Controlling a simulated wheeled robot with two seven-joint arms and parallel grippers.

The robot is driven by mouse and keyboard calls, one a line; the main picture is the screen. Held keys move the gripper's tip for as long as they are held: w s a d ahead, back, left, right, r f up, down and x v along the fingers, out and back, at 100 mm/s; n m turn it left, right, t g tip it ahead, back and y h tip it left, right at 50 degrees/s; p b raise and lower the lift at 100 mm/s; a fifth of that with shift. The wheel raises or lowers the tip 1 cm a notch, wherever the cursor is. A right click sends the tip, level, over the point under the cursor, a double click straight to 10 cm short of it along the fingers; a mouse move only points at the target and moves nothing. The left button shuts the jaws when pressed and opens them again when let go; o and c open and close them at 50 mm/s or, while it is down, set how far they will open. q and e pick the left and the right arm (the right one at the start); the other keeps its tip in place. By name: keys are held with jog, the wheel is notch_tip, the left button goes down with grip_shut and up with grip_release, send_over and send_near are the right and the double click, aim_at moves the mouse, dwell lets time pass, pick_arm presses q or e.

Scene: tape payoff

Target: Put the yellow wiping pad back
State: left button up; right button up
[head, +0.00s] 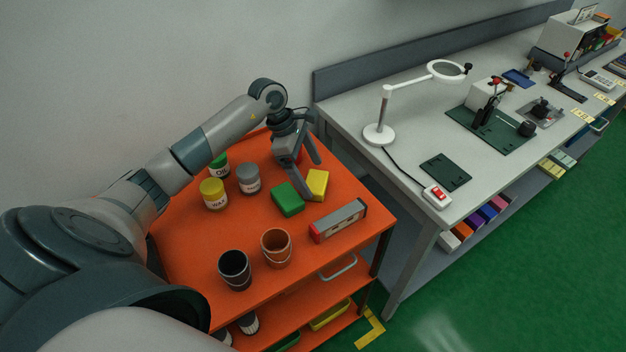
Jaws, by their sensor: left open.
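The yellow wiping pad (318,183) lies on the top of the orange cart (335,258), close beside a green pad (287,199). My left gripper (313,179) reaches down over the cart from the back left, open, with its fingers at the yellow pad. One finger shows near the pad's left side and the other near its far side. I cannot tell whether either finger touches it. My right gripper is not in view.
Lidded tins marked WAX (213,195) and OIL (219,166) and a grey tin (249,180) stand left of the pads. A dark cup (235,270), a copper cup (276,248) and a spirit level (338,221) are nearer. A grey workbench (410,150) stands right.

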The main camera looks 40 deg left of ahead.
pick_arm(q)
jog(key=b+v, duration=0.3)
jog(key=v, duration=0.6)
jog(key=shift+r, duration=0.15)
